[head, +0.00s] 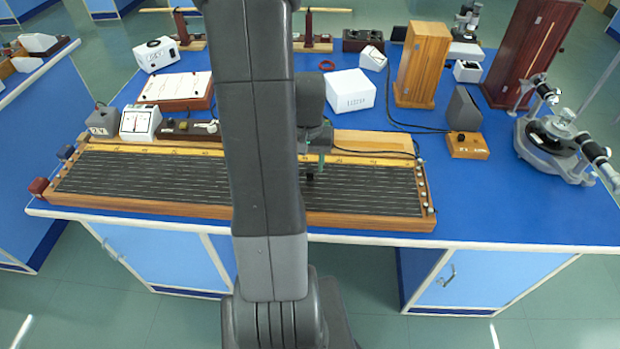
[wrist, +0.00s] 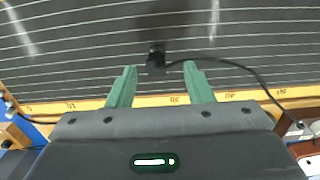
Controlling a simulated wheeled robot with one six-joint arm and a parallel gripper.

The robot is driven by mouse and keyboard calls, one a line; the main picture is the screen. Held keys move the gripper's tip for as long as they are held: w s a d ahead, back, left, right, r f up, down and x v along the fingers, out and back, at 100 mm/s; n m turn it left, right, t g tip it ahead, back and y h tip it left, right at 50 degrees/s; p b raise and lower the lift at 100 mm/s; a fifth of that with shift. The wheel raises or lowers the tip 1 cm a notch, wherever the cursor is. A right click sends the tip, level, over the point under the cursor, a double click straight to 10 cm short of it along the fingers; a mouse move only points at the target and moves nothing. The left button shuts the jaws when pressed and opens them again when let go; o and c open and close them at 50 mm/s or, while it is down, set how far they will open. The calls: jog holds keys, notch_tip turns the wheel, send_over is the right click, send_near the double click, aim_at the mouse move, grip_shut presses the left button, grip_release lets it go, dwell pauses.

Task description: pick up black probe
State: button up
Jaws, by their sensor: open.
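The black probe (wrist: 156,58) stands on the dark ruled board of the potentiometer (wrist: 80,45) in the wrist view. A thin black cable runs from it to the right. My gripper (wrist: 159,72) is open, with its two green fingers spread to the left and right. The probe is just beyond the fingertips, roughly centred between them, and I see no contact. In the head view my gripper (head: 312,160) is above the middle of the wooden-framed board (head: 330,221). My arm hides part of the board, and the probe (head: 308,175) is small and dark there below the gripper.
On the blue bench (head: 520,215), a white box (head: 350,92), a wooden box (head: 423,64) and a small wooden block (head: 467,146) stand behind the board. A spectrometer (head: 558,145) stands at the right. A white meter (head: 140,122) sits at the left. The front right bench top is clear.

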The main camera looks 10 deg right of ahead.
aim_at(310, 170)
jog(key=shift+d+f+p, duration=0.2)
jog(key=shift+f+p, duration=0.1)
jog(key=shift+f, duration=2.05)
grip_shut()
